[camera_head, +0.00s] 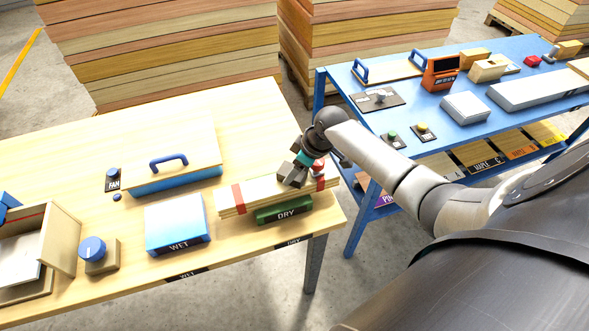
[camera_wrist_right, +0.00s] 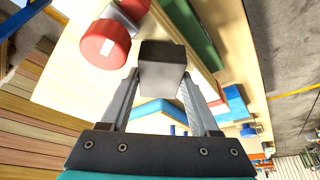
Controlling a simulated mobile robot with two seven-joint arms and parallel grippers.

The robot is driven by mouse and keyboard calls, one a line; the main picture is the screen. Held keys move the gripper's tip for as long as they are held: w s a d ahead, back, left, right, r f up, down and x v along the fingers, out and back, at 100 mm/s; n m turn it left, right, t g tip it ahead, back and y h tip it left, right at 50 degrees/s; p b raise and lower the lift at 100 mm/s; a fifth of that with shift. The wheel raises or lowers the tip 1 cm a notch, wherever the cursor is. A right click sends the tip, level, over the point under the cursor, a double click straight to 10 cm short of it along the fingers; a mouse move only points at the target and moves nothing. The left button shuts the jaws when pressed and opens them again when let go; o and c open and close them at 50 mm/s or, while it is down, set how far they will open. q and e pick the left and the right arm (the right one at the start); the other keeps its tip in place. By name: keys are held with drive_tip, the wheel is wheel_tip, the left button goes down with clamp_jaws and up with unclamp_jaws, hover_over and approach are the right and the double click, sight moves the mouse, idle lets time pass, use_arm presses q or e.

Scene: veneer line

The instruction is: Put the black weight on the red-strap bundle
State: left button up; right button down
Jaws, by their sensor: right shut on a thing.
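The black weight (camera_head: 291,175) is a dark block. In the right wrist view the weight (camera_wrist_right: 162,70) sits between the fingertips of my right gripper (camera_wrist_right: 160,88), which is shut on it. The red-strap bundle (camera_head: 262,192) is a long pale stack of veneer with red straps near its two ends, lying near the right end of the wooden table. The weight and my right gripper (camera_head: 301,166) are over the right half of the bundle in the head view. I cannot tell whether the weight touches it. My left gripper is out of view.
A green DRY block (camera_head: 284,211) lies along the bundle's front. A red round object (camera_wrist_right: 105,43) is close beside the weight. A blue WET block (camera_head: 176,224) and a blue-handled board (camera_head: 172,163) are to the left. A blue table (camera_head: 440,105) stands right, across a gap.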

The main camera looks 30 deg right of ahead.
drive_tip(key=shift+w+r, duration=0.15)
drive_tip(key=shift+c, duration=0.6)
unclamp_jaws()
drive_tip(key=shift+f, duration=0.25)
drive_tip(key=shift+r, duration=0.1)
drive_tip(key=shift+s+r, duration=0.2)
drive_tip(key=shift+r, duration=0.05)
drive_tip(key=p+v, duration=0.1)
drive_tip(key=v, duration=1)
drive_tip(key=shift+r, duration=0.25)
drive_tip(key=shift+s+d, duration=0.1)
drive_tip(key=shift+d, duration=0.05)
